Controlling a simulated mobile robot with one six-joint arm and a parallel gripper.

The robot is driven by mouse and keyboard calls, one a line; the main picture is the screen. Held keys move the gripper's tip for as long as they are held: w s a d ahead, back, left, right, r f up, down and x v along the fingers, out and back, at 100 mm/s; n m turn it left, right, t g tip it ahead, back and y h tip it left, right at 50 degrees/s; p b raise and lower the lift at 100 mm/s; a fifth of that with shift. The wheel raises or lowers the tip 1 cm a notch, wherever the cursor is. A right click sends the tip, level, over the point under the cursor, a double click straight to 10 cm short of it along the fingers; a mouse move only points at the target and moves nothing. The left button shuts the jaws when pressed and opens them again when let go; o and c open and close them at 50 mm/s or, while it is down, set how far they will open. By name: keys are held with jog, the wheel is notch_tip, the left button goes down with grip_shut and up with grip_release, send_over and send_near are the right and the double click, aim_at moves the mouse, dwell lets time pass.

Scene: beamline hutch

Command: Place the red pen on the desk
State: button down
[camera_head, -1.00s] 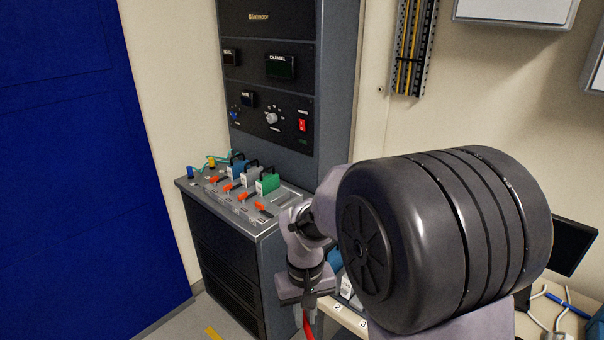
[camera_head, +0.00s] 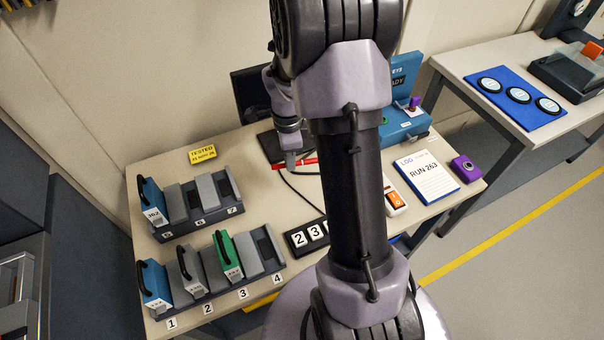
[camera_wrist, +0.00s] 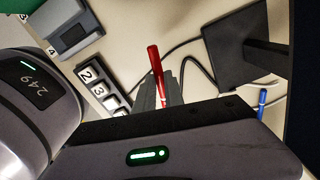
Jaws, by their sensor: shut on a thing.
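The red pen (camera_head: 300,163) shows at my gripper (camera_head: 291,163) in the head view, above the back middle of the desk. In the wrist view the red pen (camera_wrist: 156,66) sticks out from between the fingers of my gripper (camera_wrist: 158,92), which is shut on it. The beige desk (camera_head: 240,153) lies below and around the gripper. Whether the pen touches the desk top is not clear. My arm hides part of the desk's middle in the head view.
Slotted racks with coloured modules (camera_head: 226,258) fill the desk's left side. A yellow sign (camera_head: 202,155), numbered tiles (camera_head: 305,238), a log sheet (camera_head: 428,177) and a purple device (camera_head: 465,168) also stand there. A blue pen (camera_wrist: 262,103) and black cables lie near the gripper.

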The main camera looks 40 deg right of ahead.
aim_at(298, 187)
jog(key=d+m, duration=0.1)
jog(key=s+d+f+m, duration=0.1)
jog(key=shift+m, duration=0.3)
notch_tip(298, 187, down, 10)
jog(key=b, duration=0.4)
jog(key=shift+w, duration=0.1)
jog(key=shift+f, duration=0.2)
jog(key=c, duration=1.4)
grip_release()
jog(key=shift+c, duration=0.2)
jog(key=shift+r, duration=0.1)
